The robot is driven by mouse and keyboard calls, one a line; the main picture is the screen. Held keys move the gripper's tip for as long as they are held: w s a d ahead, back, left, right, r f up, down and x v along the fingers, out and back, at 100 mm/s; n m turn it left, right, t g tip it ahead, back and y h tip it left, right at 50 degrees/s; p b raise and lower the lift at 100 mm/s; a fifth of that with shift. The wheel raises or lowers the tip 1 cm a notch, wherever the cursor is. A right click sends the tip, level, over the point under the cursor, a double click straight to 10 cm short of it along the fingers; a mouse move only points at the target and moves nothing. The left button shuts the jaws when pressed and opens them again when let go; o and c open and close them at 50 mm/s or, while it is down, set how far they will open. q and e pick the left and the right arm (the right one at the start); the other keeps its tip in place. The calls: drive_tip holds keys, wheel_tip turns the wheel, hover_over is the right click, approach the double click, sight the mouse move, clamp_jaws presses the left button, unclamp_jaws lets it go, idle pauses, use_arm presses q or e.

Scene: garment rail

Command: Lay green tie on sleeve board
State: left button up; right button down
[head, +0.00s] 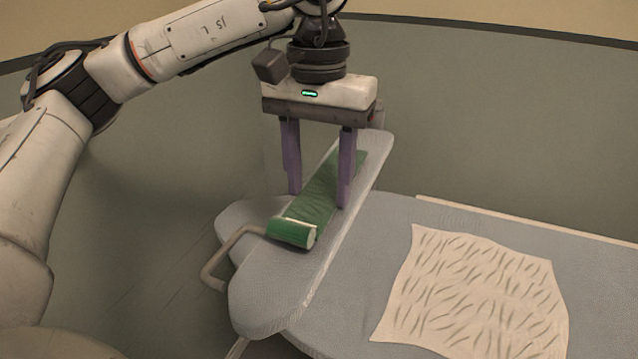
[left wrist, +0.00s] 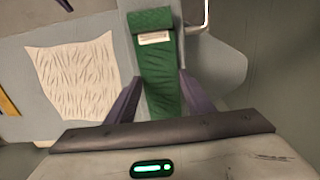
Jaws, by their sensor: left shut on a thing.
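The green tie (head: 317,198) lies along the narrow grey sleeve board (head: 262,290) in the head view, with its near end folded or rolled over. It also shows in the left wrist view (left wrist: 160,75), with a pale label near its far end there. My left gripper (head: 318,197) points down over the board, its two purple fingers on either side of the tie. It is shut on the tie, though the contact is hard to make out. The tie's far part is partly hidden behind a finger.
A wide grey ironing board (head: 390,225) extends to the right of the sleeve board. A cream cloth with dark dashes (head: 475,295) lies flat on it. A bent metal rod (head: 212,272) sticks out at the sleeve board's left side. A grey-green wall stands behind.

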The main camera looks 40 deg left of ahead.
use_arm(q)
drive_tip(key=shift+f, duration=0.45)
drive_tip(key=shift+f, duration=0.2)
drive_tip(key=o, duration=1.1)
drive_tip(key=shift+r, duration=0.1)
